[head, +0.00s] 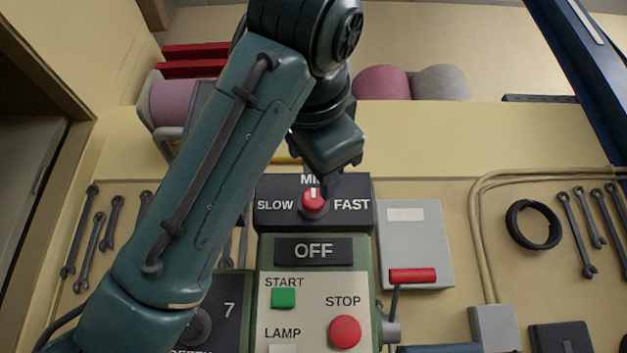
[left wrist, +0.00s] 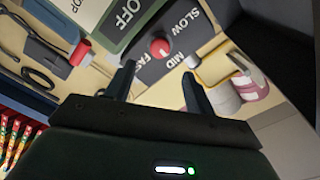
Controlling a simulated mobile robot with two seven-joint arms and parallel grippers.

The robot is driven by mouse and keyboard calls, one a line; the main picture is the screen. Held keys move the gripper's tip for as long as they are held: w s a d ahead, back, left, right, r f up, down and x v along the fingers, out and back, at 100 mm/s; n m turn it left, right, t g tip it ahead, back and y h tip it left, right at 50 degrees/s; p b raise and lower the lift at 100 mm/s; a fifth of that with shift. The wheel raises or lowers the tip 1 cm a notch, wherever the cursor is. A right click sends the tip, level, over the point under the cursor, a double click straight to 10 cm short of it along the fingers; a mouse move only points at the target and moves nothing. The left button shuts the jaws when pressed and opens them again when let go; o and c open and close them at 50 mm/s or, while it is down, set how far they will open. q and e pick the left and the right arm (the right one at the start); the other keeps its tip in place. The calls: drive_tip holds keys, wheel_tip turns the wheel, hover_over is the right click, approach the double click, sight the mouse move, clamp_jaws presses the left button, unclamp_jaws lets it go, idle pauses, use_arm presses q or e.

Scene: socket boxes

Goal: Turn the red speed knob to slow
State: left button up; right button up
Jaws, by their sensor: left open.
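The red speed knob (head: 314,203) sits on a dark panel (head: 270,218) marked SLOW at left, MID at top and FAST at right. Its white pointer faces up toward MID. The knob also shows in the left wrist view (left wrist: 160,47), ahead of my fingertips. My left gripper (head: 328,184) is above and in front of the knob in the head view, partly covering the MID label. In the left wrist view the two fingers of the gripper (left wrist: 159,71) are apart with nothing between them. The knob appears clear of both fingers. My right gripper is not in view.
Below the knob are an OFF display (head: 314,251), a green START button (head: 283,298) and a red STOP button (head: 345,331). A grey box with a red lever (head: 412,276) is at right. Wrenches (head: 577,236) and a black ring (head: 533,225) hang farther right.

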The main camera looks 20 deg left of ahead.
sight(314, 198)
use_arm(q)
drive_tip(key=p+x, duration=0.4)
drive_tip(key=p, duration=0.1)
drive_tip(key=shift+w+a+r, duration=0.1)
drive_tip(key=shift+w+r, duration=0.2)
drive_tip(key=shift+r, duration=0.05)
drive_tip(key=x, duration=0.3)
drive_tip(key=p+x, duration=0.1)
drive_tip(key=x, duration=0.1)
drive_tip(key=shift+f, duration=0.4)
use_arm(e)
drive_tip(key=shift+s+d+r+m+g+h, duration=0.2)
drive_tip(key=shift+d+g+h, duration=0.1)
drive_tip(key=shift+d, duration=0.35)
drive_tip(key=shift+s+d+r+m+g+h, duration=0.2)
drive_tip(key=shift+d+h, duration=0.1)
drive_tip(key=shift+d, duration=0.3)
use_arm(q)
drive_tip(key=shift+c, duration=0.5)
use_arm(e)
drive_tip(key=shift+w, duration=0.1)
use_arm(q)
drive_tip(key=c, duration=0.9)
